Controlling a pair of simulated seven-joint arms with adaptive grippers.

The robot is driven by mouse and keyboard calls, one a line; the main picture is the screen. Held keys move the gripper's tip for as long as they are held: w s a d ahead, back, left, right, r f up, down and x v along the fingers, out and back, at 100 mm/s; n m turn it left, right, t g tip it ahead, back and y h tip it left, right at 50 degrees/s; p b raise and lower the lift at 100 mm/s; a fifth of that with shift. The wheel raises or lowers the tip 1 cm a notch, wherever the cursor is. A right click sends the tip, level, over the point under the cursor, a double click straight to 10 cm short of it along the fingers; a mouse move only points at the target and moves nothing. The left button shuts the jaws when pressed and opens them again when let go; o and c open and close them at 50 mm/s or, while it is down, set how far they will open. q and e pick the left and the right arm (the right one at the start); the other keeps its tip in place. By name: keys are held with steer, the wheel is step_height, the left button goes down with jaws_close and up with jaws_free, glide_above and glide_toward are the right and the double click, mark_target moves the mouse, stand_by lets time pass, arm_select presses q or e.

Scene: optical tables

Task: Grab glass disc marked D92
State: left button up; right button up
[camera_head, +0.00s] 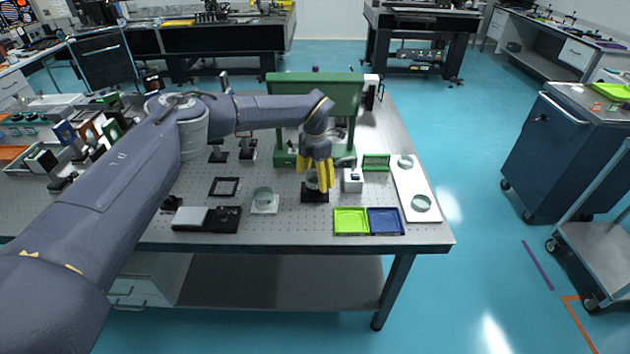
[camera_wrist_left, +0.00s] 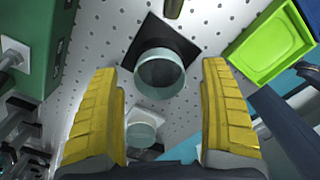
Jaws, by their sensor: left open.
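A round glass disc (camera_wrist_left: 160,82) stands on a black square base (camera_head: 315,197), which also shows in the left wrist view (camera_wrist_left: 188,47). My left gripper (camera_head: 318,184) points down over that base, open and empty. In the wrist view the disc shows between its yellow fingers (camera_wrist_left: 160,72), with a gap on both sides. In the head view the fingers partly hide this disc. A second glass disc (camera_head: 264,194) sits on a white base to the left. Two more discs (camera_head: 405,161) (camera_head: 421,203) lie on a white board at right. No D92 mark is readable.
A small white block (camera_head: 352,180) stands close right of the gripper. Green (camera_head: 351,220) and blue (camera_head: 385,220) trays lie at the table's front edge. A green frame (camera_head: 310,90) rises behind the gripper. A black square frame (camera_head: 224,187) lies farther left.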

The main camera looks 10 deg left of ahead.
arm_select(q)
steer(key=shift+f, duration=0.45)
steer(key=c, duration=1.5)
